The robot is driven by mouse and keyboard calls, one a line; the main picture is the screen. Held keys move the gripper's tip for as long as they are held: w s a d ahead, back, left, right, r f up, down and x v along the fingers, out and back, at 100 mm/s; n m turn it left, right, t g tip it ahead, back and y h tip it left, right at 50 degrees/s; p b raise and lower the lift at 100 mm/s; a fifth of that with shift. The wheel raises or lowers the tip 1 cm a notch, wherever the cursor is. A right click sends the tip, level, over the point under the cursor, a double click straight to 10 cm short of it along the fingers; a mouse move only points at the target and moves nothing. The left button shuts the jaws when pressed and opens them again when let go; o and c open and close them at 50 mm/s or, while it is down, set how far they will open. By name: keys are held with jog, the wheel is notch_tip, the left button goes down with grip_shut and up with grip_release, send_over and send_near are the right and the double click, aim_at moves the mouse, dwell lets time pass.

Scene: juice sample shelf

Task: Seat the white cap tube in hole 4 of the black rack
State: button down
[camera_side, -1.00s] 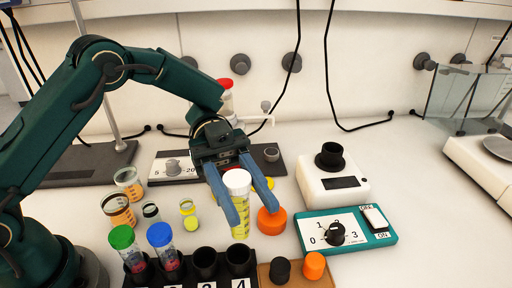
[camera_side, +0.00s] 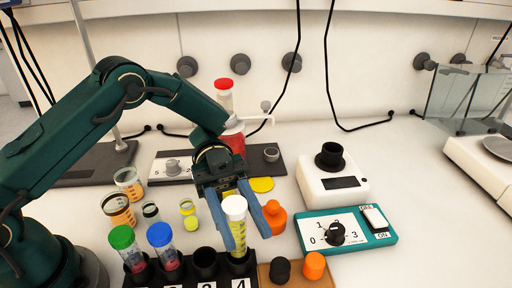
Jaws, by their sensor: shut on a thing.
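The white cap tube (camera_side: 237,236) has a white screw cap and a yellow, marked body, and stands nearly upright. My gripper (camera_side: 247,242) is shut on it, with one blue finger on each side. The black rack (camera_side: 222,283) is at the front, with its numbered face toward the camera. Hole 4 (camera_side: 240,268) is at its right end, and the tube's lower end is at its mouth. I cannot tell how deep the tube sits. Hole 3 (camera_side: 205,258) is empty. A green cap tube (camera_side: 122,238) and a blue cap tube (camera_side: 160,236) stand in the two left holes.
An orange bottle (camera_side: 274,220) stands just right of my fingers. A brown block (camera_side: 297,283) with black and orange caps adjoins the rack's right end. The teal dial unit (camera_side: 375,237) is farther right. Several sample cups, one of them amber (camera_side: 118,212), stand behind the rack.

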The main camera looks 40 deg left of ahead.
aim_at(240, 234)
jog(key=shift+f, duration=2.1)
dwell(0.6)
jog(key=shift+c, duration=1.8)
grip_release()
